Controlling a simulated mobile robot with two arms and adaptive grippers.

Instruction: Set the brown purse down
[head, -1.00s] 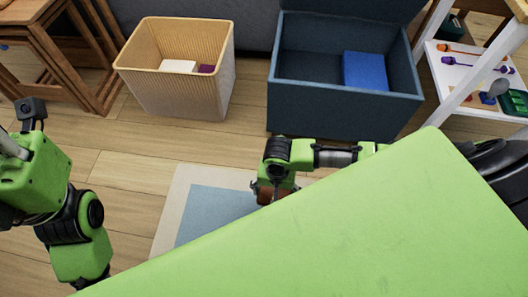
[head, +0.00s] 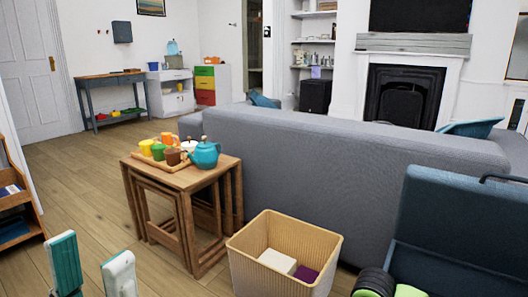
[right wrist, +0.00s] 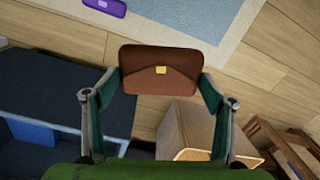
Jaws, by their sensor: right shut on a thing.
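The brown purse (right wrist: 155,85), with a flap and a small yellow clasp, shows in the right wrist view. My right gripper (right wrist: 160,92) is shut on it, one finger against each side. The floor shows behind the purse; how high it hangs I cannot tell. The head view does not show the purse. My left gripper (head: 92,267) is at the bottom left of the head view, its two fingers apart and empty over the wooden floor.
A ribbed bin (head: 325,240) and a dark blue chest (head: 440,235) stand before the grey sofa (head: 350,150). Nesting tables (head: 225,172) carry a tea set.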

